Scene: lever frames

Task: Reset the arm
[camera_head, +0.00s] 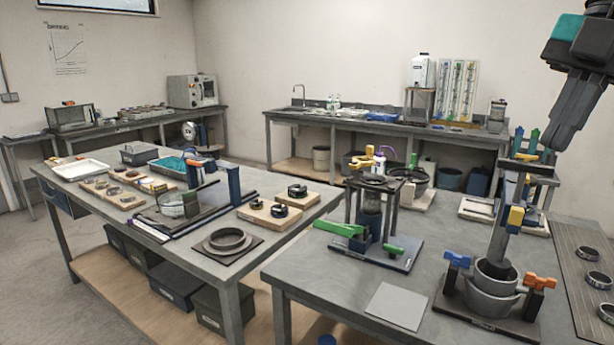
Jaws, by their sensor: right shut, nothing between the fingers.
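My right arm and gripper (560,138) come in at the upper right edge of the head view. The gripper is dark grey, points down and slightly left, and its fingers are together with nothing held. It shows above and in front of the back of the right table, apart from the tall apparatus (499,240) with its grey pot and orange and blue clamps. My left arm and gripper are not in view.
The near right table (335,288) holds a frame with a green lever (340,228), a flat grey plate (397,306) and a ribbed mat (580,262) with dark rings. The left table (150,262) carries trays and ring fixtures. A bench with a sink stands along the back wall.

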